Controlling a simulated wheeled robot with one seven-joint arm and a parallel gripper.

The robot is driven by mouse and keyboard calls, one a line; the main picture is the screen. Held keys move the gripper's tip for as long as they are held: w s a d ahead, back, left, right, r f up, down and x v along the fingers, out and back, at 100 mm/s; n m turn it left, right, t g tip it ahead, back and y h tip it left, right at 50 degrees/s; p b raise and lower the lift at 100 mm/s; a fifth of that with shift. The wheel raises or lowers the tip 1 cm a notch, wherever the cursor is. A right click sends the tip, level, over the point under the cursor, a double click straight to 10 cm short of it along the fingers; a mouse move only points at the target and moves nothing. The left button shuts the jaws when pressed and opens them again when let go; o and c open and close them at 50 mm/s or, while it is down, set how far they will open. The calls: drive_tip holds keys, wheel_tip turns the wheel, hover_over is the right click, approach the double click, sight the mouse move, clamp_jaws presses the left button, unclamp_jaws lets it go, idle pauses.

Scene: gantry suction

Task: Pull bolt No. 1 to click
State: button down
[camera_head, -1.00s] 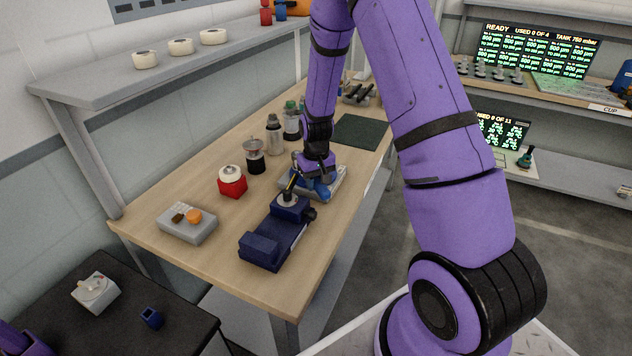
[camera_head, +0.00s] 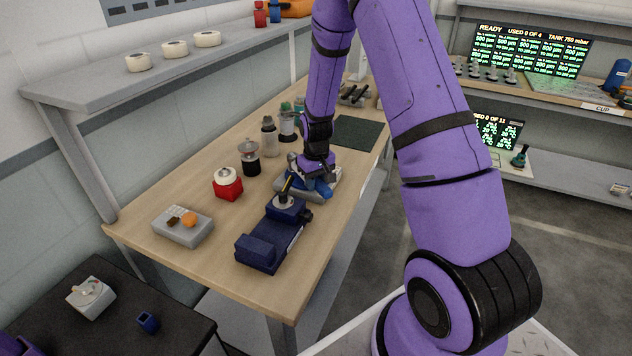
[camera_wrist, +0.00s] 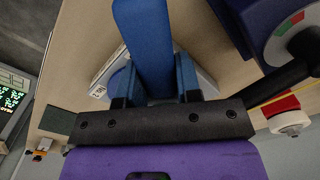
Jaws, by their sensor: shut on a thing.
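A blue bar (camera_wrist: 148,45) stands between the two blue fingers of my gripper (camera_wrist: 152,85) in the wrist view. My gripper is shut on it. The grey plate also shows behind the fingers in the wrist view (camera_wrist: 108,72), with a small white label. I cannot read a bolt number. My wrist hides much of the plate and any bolt.
A navy machine (camera_head: 270,240) with a black lever stands close in front of the plate. A red-and-white jar (camera_head: 228,184), several bottles and a grey box (camera_head: 183,227) stand to the left. A dark mat (camera_head: 355,132) lies behind.

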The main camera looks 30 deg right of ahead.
drive_tip(key=shift+r, duration=0.15)
drive_tip(key=shift+r, duration=2.95)
